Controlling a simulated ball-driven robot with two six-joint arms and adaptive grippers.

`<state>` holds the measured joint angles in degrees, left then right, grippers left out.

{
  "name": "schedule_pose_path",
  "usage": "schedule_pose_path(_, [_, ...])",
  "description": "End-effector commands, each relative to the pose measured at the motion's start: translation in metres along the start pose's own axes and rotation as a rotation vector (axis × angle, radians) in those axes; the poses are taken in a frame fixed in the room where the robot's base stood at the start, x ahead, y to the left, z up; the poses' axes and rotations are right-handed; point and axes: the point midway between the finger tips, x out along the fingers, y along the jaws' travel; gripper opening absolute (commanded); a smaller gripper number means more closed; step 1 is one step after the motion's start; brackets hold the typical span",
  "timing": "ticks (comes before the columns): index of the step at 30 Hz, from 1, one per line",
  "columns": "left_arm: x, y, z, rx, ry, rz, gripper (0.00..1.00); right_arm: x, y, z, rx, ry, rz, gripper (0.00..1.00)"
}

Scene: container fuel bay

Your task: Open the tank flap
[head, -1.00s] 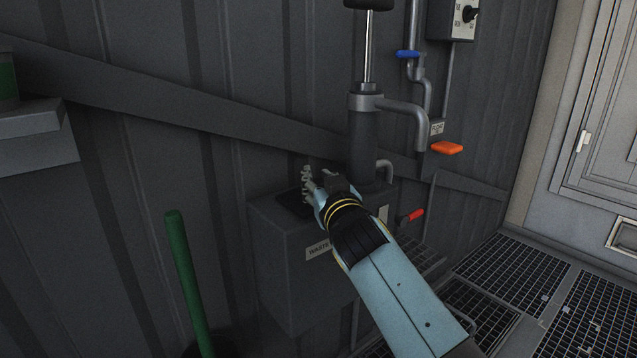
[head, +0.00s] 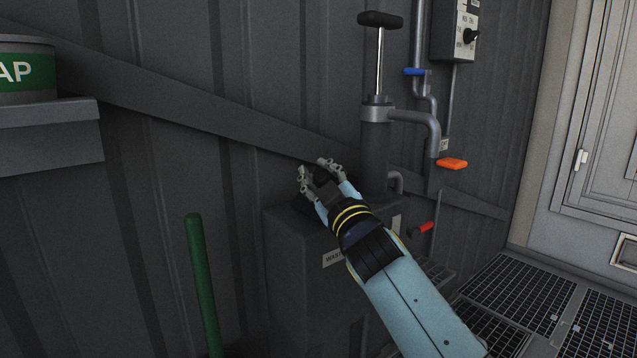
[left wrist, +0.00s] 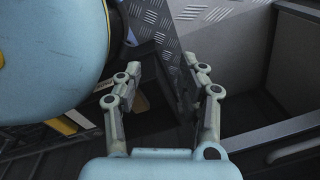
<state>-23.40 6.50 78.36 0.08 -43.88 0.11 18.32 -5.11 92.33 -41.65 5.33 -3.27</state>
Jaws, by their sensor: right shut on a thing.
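The grey waste tank (head: 293,255) stands against the wall in the head view, with a label partly hidden by my right arm. My right gripper (head: 322,172) is above its top, fingers curved around a dark piece, which seems to be the tank flap (head: 323,180). The gripper and wrist hide most of the flap, so I cannot tell its angle. My left gripper (left wrist: 161,65) shows only in the left wrist view. Its two fingers are apart with nothing seen between them.
A hand pump (head: 375,140) with a spout rises behind the tank. An orange handle (head: 452,163) and a red handle (head: 426,227) are to the right. A green pole (head: 203,285) stands left of the tank. A shelf (head: 50,140) holds a green-banded container (head: 22,70).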

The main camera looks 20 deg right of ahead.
Motion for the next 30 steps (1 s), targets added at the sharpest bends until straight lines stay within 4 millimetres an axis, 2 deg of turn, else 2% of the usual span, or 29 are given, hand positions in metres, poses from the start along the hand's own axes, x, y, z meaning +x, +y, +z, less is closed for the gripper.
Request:
schedule_pose_path(2, [-0.003,0.001,-0.004,0.001,0.001,0.001,0.4,-0.003,-0.004,0.003,-0.068,0.019,-0.007,0.0])
schedule_pose_path(18, [-0.018,0.003,-0.018,0.002,0.006,0.003,0.4,-0.01,-0.022,-0.02,-0.505,0.2,-0.009,0.0])
schedule_pose_path(30, [-0.018,0.003,-0.02,0.002,0.009,0.003,0.4,-0.015,-0.032,-0.027,-0.665,0.267,-0.009,0.0])
